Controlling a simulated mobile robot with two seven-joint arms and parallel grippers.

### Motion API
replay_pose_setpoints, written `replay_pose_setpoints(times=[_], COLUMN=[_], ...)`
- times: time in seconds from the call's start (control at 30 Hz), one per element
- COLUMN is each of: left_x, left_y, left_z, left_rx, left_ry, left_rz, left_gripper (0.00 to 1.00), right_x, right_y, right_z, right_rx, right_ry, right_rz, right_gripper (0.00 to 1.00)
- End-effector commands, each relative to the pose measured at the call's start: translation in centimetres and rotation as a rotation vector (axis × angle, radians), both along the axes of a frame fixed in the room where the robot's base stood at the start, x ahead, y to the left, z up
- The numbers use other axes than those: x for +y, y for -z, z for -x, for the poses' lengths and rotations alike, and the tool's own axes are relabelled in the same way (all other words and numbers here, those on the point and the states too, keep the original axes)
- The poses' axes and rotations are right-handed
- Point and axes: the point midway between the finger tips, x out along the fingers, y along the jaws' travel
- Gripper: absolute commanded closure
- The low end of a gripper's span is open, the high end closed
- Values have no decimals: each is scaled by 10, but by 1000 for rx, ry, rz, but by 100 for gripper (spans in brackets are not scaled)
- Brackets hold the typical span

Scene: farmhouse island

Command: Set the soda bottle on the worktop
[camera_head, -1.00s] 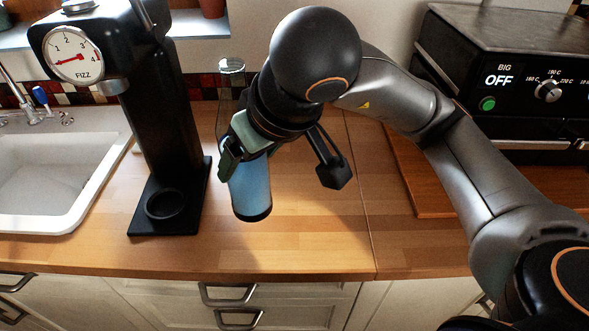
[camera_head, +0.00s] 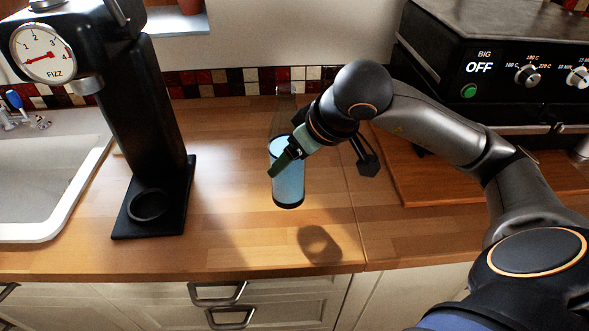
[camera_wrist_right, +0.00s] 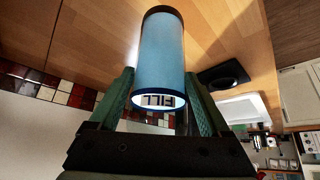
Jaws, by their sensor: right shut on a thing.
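The soda bottle (camera_head: 289,185) is upright, with blue liquid below and a clear upper part. My right gripper (camera_head: 287,160) is shut on it around its middle. In the right wrist view the bottle (camera_wrist_right: 161,50) lies between the two green fingers, with a "FILL" mark near the top of the blue part. The bottle is over the wooden worktop (camera_head: 225,135), right of the soda machine. My left gripper is not in view.
The black soda machine (camera_head: 150,110) with a "FIZZ" dial stands left, beside the white sink (camera_head: 40,185). A black oven (camera_head: 490,75) stands at the right behind a wooden board (camera_head: 430,180). The worktop around the bottle is clear; the front edge is below.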

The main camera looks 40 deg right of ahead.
Motion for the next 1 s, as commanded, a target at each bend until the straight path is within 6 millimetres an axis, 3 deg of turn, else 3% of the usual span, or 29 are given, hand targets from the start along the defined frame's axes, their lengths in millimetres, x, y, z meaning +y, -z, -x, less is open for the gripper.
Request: replay_pose_setpoints(times=[0.4,0.87,0.9,1.0], left_x=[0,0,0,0], left_y=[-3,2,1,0], left_z=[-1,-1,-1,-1], left_rx=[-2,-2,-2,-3], left_ry=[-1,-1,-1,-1], left_rz=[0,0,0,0], left_gripper=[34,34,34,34], right_x=[-4,-4,-4,-4], right_y=[31,38,38,37], right_z=[-1,-1,-1,-1], right_rx=[-3,-5,0,0], right_ry=[1,1,0,0], right_rz=[0,0,0,0], right_gripper=[100,100,16,4])
